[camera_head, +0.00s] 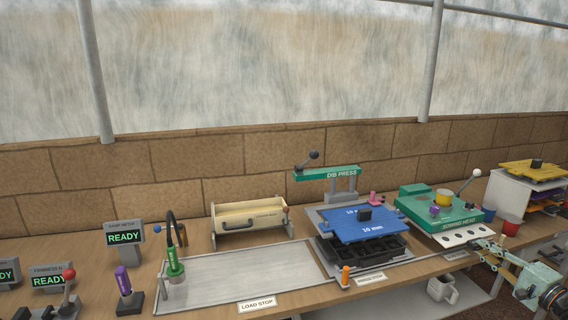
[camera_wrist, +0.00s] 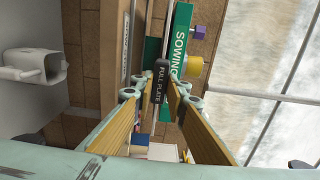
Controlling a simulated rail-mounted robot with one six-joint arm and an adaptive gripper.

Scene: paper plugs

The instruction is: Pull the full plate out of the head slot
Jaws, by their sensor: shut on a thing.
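The full plate (camera_head: 462,238) is a pale plate with dark holes, jutting from the front of the green sowing head (camera_head: 437,207). The sowing head also shows there as a green strip (camera_wrist: 181,42). The part of the plate under the head is hidden.
The dib press (camera_head: 342,173) with a blue 10 mm plate (camera_head: 372,228) stands left of the sowing head. Red (camera_head: 511,225) and blue (camera_head: 488,213) cups stand to its right. A white jug (camera_head: 442,289) is below the bench edge. The metal load area (camera_head: 240,278) is clear.

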